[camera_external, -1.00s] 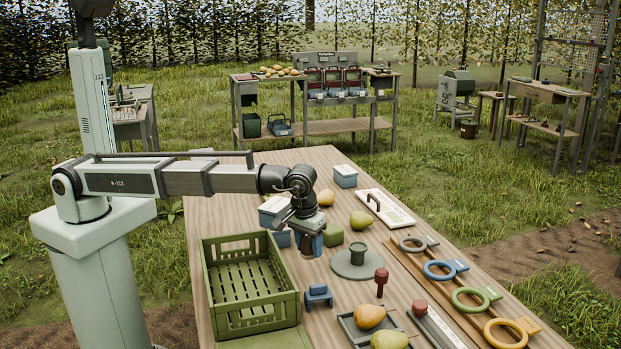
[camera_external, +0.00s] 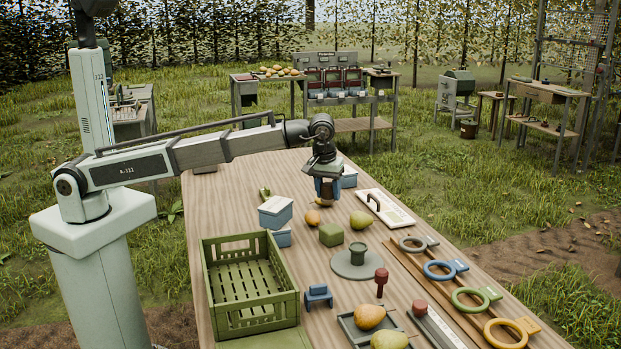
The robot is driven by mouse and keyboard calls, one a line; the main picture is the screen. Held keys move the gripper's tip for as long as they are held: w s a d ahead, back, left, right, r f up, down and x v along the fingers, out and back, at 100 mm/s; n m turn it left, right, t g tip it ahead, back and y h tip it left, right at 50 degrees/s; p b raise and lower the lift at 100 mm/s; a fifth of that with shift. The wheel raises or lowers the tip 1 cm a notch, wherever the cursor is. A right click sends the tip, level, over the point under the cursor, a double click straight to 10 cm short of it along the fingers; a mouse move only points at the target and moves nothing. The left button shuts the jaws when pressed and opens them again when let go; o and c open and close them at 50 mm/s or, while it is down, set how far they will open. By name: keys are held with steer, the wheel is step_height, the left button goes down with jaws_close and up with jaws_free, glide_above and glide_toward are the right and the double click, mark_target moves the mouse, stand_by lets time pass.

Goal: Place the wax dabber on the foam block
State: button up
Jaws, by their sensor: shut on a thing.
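My gripper (camera_external: 327,196) is at the end of the raised arm, above the far part of the table. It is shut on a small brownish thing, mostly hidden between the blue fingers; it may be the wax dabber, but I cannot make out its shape.
Blue-grey boxes (camera_external: 276,212) stand left of the block, a pear (camera_external: 360,220) to its right. A round grey plate with a green cup (camera_external: 357,254) is nearer. A green crate (camera_external: 250,285) fills the near left. A red-topped tool (camera_external: 381,281) stands right of the plate.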

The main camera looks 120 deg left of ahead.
mark_target(333, 227)
steer(key=shift+w+a+r, duration=0.55)
steer(key=shift+w+a, duration=0.05)
steer(key=shift+a, duration=0.05)
steer(key=shift+w, duration=0.15)
steer(key=shift+s+f, duration=0.2)
steer(key=shift+d+f, duration=0.1)
steer(key=shift+f, duration=4.75)
steer(key=shift+f, duration=0.15)
steer(key=o, duration=1)
steer(key=shift+o, duration=0.2)
